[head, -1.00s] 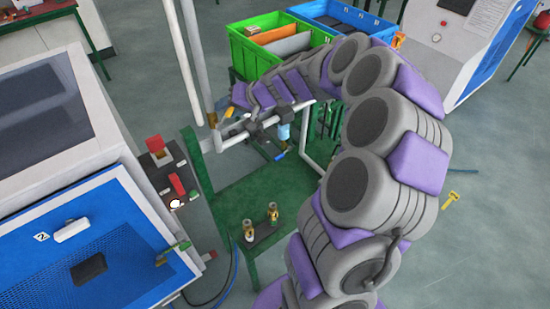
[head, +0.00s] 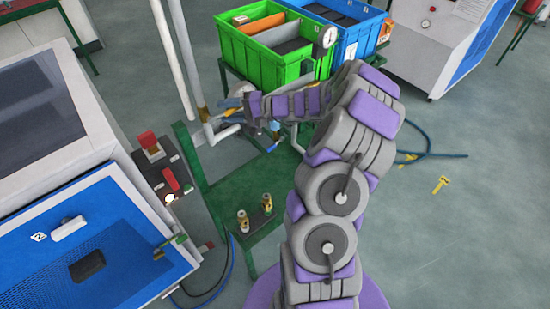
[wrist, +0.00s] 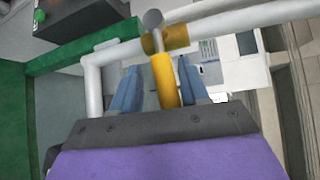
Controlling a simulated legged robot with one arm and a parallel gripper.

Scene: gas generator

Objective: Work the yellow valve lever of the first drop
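The yellow valve lever (wrist: 165,80) stands out from a light pipe (wrist: 250,18) in the wrist view, with a yellow collar and a grey stub at its top end. My gripper (wrist: 156,80) is open, with one blue finger on each side of the lever. A gap shows between the left finger and the lever; the right finger is very close to it, and I cannot tell whether it touches. In the head view my gripper (head: 234,112) is at the pipework, left of the arm's bend, and a bit of yellow shows beside it.
A green bench (head: 235,190) stands below the pipes with two small brass fittings (head: 254,212) on it. A green crate (head: 275,65) and a blue crate (head: 352,40) are behind. A blue-fronted cabinet (head: 110,240) is at the left. Open floor lies at the right.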

